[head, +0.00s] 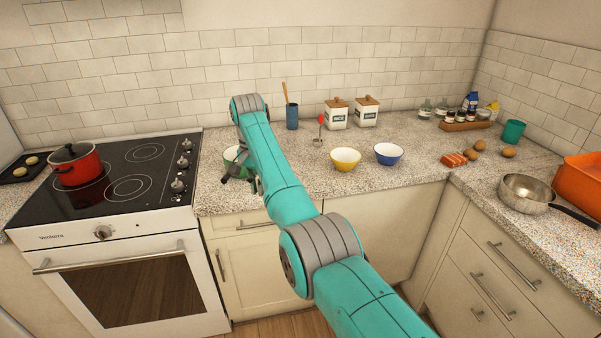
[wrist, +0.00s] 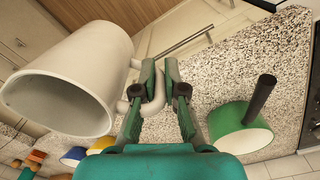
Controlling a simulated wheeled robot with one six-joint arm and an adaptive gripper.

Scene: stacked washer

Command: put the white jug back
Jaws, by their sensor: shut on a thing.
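The white jug (wrist: 85,75) fills the left of the wrist view, tilted in that picture with its wide opening toward the lower left. My gripper (wrist: 160,78) is shut on the jug's handle (wrist: 154,103), which passes between its fingers. The jug appears to be held up over the front part of the counter (wrist: 225,70). In the head view my arm reaches to the counter right of the stove, and the jug is hidden behind it.
A green bowl (wrist: 238,128) with a dark stick in it is close to my gripper, partly hidden in the head view. A yellow bowl (head: 345,160) and a blue bowl (head: 389,154) stand to the right. The stove (head: 118,172) with a red pot (head: 76,168) is left.

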